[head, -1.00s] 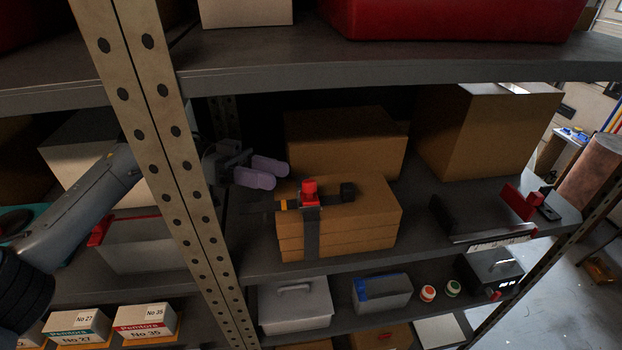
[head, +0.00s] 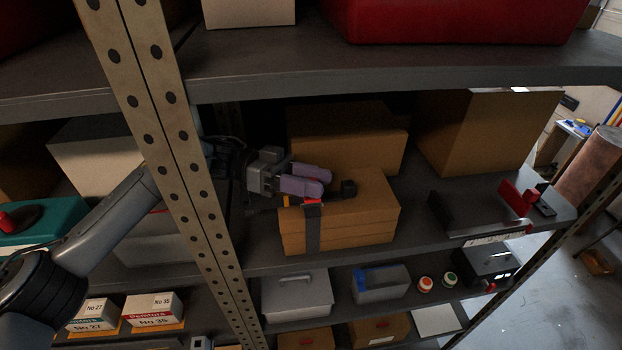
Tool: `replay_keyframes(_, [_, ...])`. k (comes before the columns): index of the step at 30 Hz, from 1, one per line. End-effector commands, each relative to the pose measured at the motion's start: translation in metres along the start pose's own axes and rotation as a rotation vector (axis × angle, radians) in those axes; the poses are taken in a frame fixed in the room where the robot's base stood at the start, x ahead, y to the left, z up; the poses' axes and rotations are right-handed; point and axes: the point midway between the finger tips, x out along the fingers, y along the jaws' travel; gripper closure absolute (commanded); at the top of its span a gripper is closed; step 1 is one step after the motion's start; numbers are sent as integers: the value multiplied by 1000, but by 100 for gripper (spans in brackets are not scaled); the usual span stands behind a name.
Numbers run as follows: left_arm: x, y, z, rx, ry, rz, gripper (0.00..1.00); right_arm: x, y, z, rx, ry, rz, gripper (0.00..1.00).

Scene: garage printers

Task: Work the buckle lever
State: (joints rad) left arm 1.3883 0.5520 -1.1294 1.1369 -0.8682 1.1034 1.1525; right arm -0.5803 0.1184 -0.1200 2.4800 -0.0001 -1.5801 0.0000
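My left gripper (head: 326,182) reaches in from the left past the shelf upright, with its two purple fingers pointing right. The fingers lie close together, and the view does not settle whether they are open or shut. They are over the strapped stack of brown cardboard boxes (head: 365,225). The red buckle lever (head: 313,201) shows just below the lower finger and is partly covered by it; contact cannot be told. A dark strap (head: 313,232) runs down the front of the stack. A black block (head: 349,187) sits on top, right of the fingertips. My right gripper is not in view.
The perforated shelf upright (head: 170,135) stands in front of my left arm. An upper shelf (head: 400,82) crosses above the boxes. A brown box (head: 345,140) stands behind the stack, and a larger box (head: 480,135) stands behind right. Bare shelf lies right of the stack.

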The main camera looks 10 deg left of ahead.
Motion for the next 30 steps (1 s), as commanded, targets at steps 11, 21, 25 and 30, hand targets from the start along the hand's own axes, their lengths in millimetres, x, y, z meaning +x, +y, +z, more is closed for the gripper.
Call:
replay_keyframes(11, [0,-1,-1,-17,9,2,99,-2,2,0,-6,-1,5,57])
replay_keyframes(21, [-9,-16,-11,-379,197,49,99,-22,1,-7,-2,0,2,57])
replay_keyframes(25, [-12,-19,-12,-437,226,57,99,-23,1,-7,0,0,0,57])
replay_keyframes(30, [-12,-19,-11,-441,227,57,99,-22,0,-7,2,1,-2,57])
